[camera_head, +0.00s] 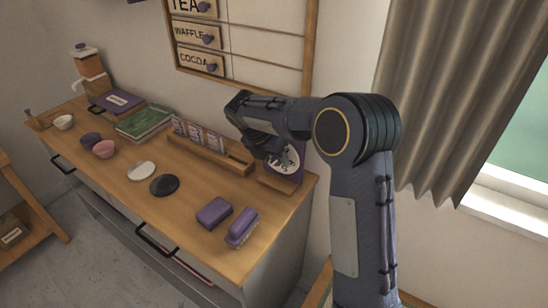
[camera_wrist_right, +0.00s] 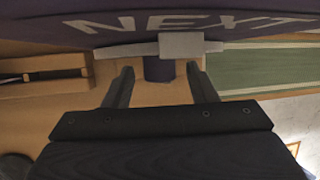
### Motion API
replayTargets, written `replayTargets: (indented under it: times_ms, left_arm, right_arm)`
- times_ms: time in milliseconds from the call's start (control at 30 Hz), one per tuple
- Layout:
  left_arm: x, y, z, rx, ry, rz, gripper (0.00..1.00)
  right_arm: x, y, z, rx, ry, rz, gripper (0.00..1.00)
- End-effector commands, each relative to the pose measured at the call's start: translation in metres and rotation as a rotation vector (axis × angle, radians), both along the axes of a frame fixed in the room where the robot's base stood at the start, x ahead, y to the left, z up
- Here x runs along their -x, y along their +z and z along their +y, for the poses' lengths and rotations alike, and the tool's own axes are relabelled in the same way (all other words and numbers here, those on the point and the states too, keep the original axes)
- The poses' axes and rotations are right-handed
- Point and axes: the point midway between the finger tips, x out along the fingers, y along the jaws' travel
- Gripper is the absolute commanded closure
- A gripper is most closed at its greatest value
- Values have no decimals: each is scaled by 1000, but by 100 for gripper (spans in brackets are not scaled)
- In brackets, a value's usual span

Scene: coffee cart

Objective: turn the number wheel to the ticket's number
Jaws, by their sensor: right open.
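The number wheel (camera_head: 291,164) is a pale round dial with dark marks on a purple stand at the right end of the counter. My right arm hides part of it, and I cannot read its number. My right gripper (camera_head: 262,146) is in front of it. In the right wrist view, the open gripper (camera_wrist_right: 160,86) points at a purple panel lettered NEXT (camera_wrist_right: 200,22), with a grey tab (camera_wrist_right: 190,44) in front of it. My left gripper is out of view.
Two purple blocks, one flat (camera_head: 214,212) and one brush-like (camera_head: 242,227), lie near the counter's front right. A black disc (camera_head: 164,185), a pale disc (camera_head: 141,171), bowls (camera_head: 104,149) and a green book (camera_head: 144,122) lie further left. A menu board (camera_head: 262,45) hangs above.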

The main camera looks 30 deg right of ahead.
Motion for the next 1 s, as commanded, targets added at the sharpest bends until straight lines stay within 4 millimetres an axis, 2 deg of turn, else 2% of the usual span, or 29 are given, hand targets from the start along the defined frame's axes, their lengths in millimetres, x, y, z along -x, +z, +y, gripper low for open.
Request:
replayTargets:
  times_ms: [67,400,733,1000]
  left_arm:
    - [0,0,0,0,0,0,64]
    - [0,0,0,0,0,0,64]
    - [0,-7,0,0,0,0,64]
    - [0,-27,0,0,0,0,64]
  right_arm:
    - [0,0,0,0,0,0,48]
    - [0,0,0,-1,0,-1,93]
    - [1,-1,0,-29,-1,-50,93]
    - [4,-3,-3,-118,-1,-203,93]
